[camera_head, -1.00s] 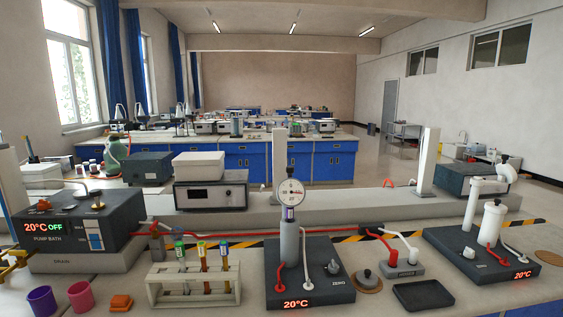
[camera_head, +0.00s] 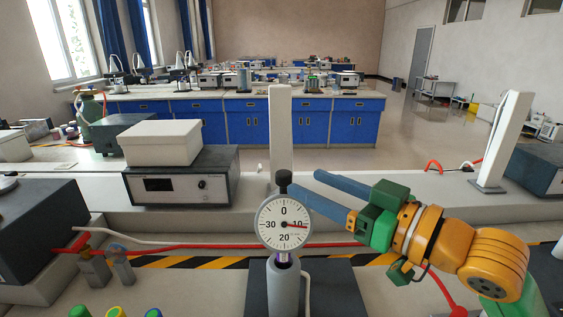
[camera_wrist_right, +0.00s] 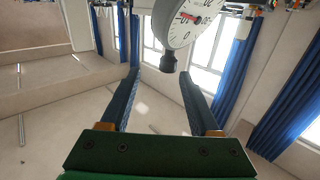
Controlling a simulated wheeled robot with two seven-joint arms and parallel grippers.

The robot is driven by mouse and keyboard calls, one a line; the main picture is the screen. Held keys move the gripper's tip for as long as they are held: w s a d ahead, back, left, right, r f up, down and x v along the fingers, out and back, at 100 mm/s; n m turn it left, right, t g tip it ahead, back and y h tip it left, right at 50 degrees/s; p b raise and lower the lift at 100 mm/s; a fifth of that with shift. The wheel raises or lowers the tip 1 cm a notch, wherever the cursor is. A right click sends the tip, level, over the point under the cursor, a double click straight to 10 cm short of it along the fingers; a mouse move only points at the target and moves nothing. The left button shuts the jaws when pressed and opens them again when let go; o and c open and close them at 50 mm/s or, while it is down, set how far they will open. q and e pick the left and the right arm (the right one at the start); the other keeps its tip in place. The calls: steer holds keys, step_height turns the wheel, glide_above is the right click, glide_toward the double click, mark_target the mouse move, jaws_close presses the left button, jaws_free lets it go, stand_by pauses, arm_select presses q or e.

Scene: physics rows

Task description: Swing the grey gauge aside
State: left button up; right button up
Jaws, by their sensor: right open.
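The grey gauge (camera_head: 275,232) has a round white dial and a black knob (camera_head: 284,178) on top. It stands upright on a grey post (camera_head: 283,285) over a dark base (camera_head: 330,290) in the head view. My right gripper (camera_head: 303,182) reaches in from the right, its two blue fingers apart and empty, tips just right of the knob. In the right wrist view the dial (camera_wrist_right: 186,18) is at the top and the knob (camera_wrist_right: 168,63) lies in the gap between the open fingertips (camera_wrist_right: 158,77). I cannot tell whether a finger touches it. My left gripper is not in view.
A white box (camera_head: 160,143) on a dark instrument (camera_head: 180,187) stands behind to the left. A white column (camera_head: 281,135) rises behind the gauge. Red hose (camera_head: 190,246) crosses the bench. Coloured tube caps (camera_head: 117,312) show at the bottom left.

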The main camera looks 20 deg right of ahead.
mark_target(288, 175)
steer(key=shift+w+a+r+p, duration=0.3)
steer(key=shift+a+r+p, duration=0.1)
steer(key=shift+a+p, duration=0.2)
steer(key=shift+w+a+r+p, duration=0.25)
steer(key=shift+a+r+p, duration=0.1)
steer(key=shift+a+p, duration=0.15)
steer(key=x, duration=0.2)
steer(key=p+x, duration=0.1)
steer(key=shift+w+a+f, duration=0.2)
steer(key=shift+w+f, duration=0.35)
steer(key=shift+w, duration=0.05)
steer(key=shift+s+d, duration=0.1)
steer(key=shift+s, duration=0.05)
steer(key=shift+c, duration=0.4)
steer(key=shift+s+r, duration=0.1)
steer(key=c, duration=0.4)
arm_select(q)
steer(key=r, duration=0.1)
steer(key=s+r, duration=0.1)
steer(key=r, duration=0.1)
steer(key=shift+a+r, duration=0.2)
arm_select(e)
jaws_close()
